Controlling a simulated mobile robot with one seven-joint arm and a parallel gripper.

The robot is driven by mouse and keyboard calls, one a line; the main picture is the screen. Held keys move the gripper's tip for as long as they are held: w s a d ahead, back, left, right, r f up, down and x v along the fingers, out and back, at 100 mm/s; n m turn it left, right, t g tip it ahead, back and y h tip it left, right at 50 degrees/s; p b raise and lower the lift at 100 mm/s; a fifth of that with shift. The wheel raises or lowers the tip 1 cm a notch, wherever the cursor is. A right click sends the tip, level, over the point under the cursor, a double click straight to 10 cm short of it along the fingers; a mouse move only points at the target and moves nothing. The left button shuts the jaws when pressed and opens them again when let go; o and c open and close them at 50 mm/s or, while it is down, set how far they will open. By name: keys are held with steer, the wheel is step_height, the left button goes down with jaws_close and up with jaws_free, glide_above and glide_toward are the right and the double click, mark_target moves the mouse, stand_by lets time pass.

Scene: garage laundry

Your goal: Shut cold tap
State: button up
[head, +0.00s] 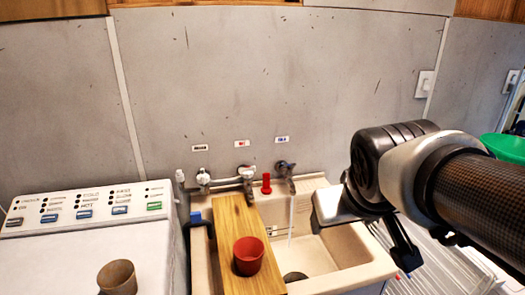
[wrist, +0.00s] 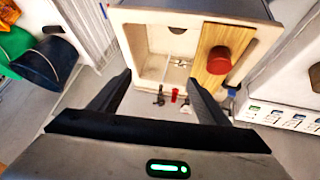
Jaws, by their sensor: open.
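The cold tap (head: 285,170), dark-handled under a blue label (head: 282,139), is the rightmost wall tap above the sink. A thin stream of water (head: 291,220) runs from it into the pale sink (head: 345,253). In the wrist view the scene is upside down, and the cold tap (wrist: 159,98) appears small between my fingers, beyond them. My gripper (wrist: 160,82) is open and empty, over the sink side and apart from the tap.
A middle tap (head: 246,172) under a red label and a left tap (head: 203,180) stand beside it. A red object (head: 266,183) stands between the middle and cold taps. A wooden board (head: 232,215) bears a red cup (head: 248,256). A washing machine (head: 85,225) stands left.

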mark_target(292, 170)
steer(key=w+d+f+n+t+y+b, duration=0.1)
steer(key=w+d+f+n+t, duration=0.15)
steer(key=w, duration=1.05)
steer(key=w+d+f+n+t+b, duration=0.1)
steer(key=w+d+f+t+b, duration=0.2)
steer(key=w, duration=1)
steer(key=w+d+f+n+t+y+b, duration=0.1)
steer(key=w+f+t+y, duration=0.1)
steer(key=w+f+y, duration=0.3)
steer(key=w+f+t+y, duration=0.15)
steer(key=f+y, duration=0.25)
steer(key=f, duration=0.4)
steer(key=x, duration=1.7)
steer(key=shift+w+d+b, duration=0.15)
steer(key=shift+d+b, duration=0.1)
steer(key=shift+b, duration=0.15)
steer(key=c, duration=1)
steer(key=shift+a+f+b, duration=0.1)
steer(key=shift+b, duration=0.2)
steer(key=shift+c, duration=0.3)
